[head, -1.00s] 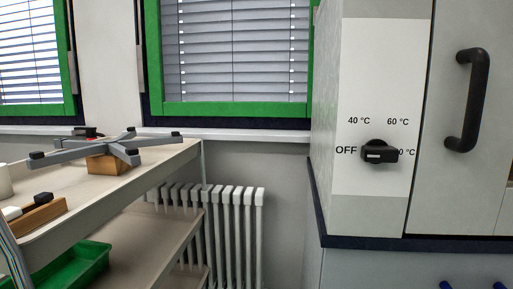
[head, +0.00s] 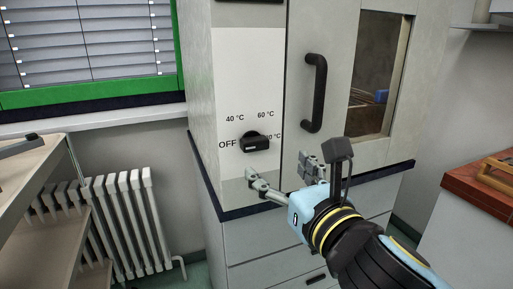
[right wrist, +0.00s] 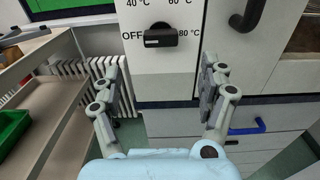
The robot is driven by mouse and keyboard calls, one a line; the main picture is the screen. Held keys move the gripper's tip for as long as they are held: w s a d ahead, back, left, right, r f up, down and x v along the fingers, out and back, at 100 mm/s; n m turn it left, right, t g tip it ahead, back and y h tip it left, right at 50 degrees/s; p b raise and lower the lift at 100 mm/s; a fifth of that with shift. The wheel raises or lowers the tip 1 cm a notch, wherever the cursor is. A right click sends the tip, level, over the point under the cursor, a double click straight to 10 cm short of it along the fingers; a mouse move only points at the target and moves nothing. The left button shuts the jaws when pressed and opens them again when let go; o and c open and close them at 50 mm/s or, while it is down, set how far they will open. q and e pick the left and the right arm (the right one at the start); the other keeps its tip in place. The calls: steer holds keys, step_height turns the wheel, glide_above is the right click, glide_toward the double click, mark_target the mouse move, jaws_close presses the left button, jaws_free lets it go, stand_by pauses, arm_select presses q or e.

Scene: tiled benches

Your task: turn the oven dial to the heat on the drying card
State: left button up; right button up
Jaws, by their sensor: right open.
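The oven dial (head: 255,142) is a black knob on a white panel with OFF, 40 °C, 60 °C and a partly hidden 80 °C around it. Its white mark is at the left end, toward OFF. The dial also shows at the top of the right wrist view (right wrist: 160,37). My right gripper (head: 279,168) is open and empty, in front of the oven and just below the dial in the picture. In the right wrist view its fingers (right wrist: 162,68) stand apart below the dial, not touching it. I see no drying card. My left gripper is out of view.
The oven door has a black vertical handle (head: 315,93) and a window (head: 378,75). Drawers lie below the oven. A tiered trolley (head: 35,185) and a white radiator (head: 128,215) are at the left. A brown-topped bench (head: 490,190) is at the right.

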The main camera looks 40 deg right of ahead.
mark_target(257, 146)
steer(key=p+x, duration=0.1)
steer(key=x, duration=0.9)
steer(key=shift+w+d+r, duration=0.15)
steer(key=shift+w+d, duration=0.1)
steer(key=shift+c, duration=0.3)
steer(key=c, duration=1.1)
